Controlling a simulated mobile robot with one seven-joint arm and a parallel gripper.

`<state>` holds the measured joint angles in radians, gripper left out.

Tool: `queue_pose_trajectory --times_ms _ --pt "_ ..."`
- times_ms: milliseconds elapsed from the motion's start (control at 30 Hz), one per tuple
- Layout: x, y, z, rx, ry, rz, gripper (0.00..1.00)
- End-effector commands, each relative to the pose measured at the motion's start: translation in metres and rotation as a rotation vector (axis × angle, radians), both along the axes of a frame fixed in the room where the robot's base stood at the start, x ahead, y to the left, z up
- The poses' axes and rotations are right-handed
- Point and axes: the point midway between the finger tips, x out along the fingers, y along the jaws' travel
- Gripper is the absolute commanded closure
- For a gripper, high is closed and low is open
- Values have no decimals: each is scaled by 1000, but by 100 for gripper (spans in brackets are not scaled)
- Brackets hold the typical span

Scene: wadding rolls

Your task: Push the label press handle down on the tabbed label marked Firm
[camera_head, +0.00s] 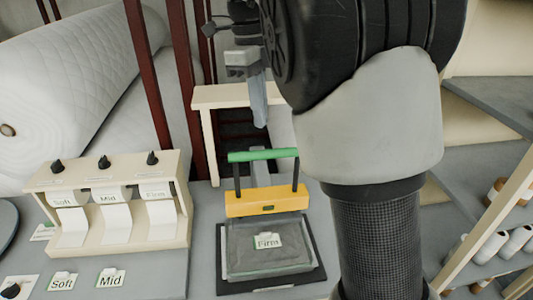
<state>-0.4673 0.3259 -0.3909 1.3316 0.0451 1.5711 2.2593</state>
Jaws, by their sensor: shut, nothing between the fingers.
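The label press stands on the grey worktop, with a green handle (263,155) raised on two dark arms above a yellow crossbar (267,201). In front of the crossbar, a white tabbed label marked Firm (267,241) lies on a dark grey bag-like pad (240,257) on the press's black base (309,273). My gripper (260,122) is shut and empty, fingers pointing down. My arm covers the area right of the press.
A cream dispenser (120,244) with Soft, Mid and Firm label rolls stands left of the press. Loose Soft (62,282) and Mid (110,278) labels lie in front. Dark red posts (150,75) and a cream stand (207,140) rise behind. Shelves (490,125) are at right.

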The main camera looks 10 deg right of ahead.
Motion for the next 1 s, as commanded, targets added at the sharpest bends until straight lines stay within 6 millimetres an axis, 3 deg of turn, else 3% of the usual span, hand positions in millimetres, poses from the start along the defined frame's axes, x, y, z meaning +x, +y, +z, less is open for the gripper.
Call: queue_pose_trajectory --times_ms 267,400,600,1000 --pt "-2 -2 -21 0 3 1 100" --pt "-3 -3 -45 0 0 1 100" --pt "-4 -5 -66 0 0 2 100" --pt "-5 -6 -68 -1 1 1 100"
